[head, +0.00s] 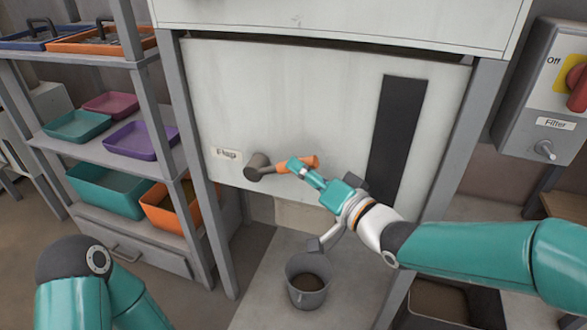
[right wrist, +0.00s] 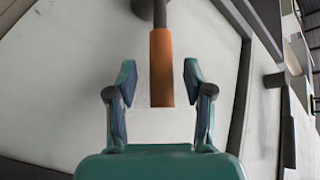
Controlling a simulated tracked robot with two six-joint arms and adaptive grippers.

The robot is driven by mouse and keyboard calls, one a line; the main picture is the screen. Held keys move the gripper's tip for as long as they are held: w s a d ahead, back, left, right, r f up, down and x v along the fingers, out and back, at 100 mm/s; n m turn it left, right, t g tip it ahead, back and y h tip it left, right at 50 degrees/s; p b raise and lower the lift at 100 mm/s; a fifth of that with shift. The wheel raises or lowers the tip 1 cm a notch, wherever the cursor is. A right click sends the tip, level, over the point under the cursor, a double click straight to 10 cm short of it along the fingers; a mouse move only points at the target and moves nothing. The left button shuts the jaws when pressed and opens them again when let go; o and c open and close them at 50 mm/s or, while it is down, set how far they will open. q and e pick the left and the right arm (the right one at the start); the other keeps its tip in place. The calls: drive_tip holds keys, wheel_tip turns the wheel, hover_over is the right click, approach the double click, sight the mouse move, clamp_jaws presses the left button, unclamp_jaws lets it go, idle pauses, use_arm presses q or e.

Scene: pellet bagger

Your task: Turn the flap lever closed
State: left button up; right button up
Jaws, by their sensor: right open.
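The flap lever (head: 283,167) sits on the front of the pale machine panel, beside a label reading "Flap" (head: 227,154). It has a dark grey round hub and an orange grip that points right, roughly level. My right gripper (head: 306,172) is at the orange end of the lever. In the right wrist view, the orange grip (right wrist: 161,68) lies between the two spread fingers of my right gripper (right wrist: 161,82), with a gap on both sides. My left arm shows at the lower left of the head view, but its gripper is out of view.
A grey bucket (head: 308,281) stands below the panel. A dark vertical strip (head: 396,140) runs down the panel to the right of the lever. Shelves with coloured trays (head: 137,140) stand at left. A switch box (head: 545,90) with a red knob is at the right.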

sight(283, 164)
drive_tip(key=shift+x, duration=1.45)
drive_tip(key=shift+c, duration=0.2)
clamp_jaws()
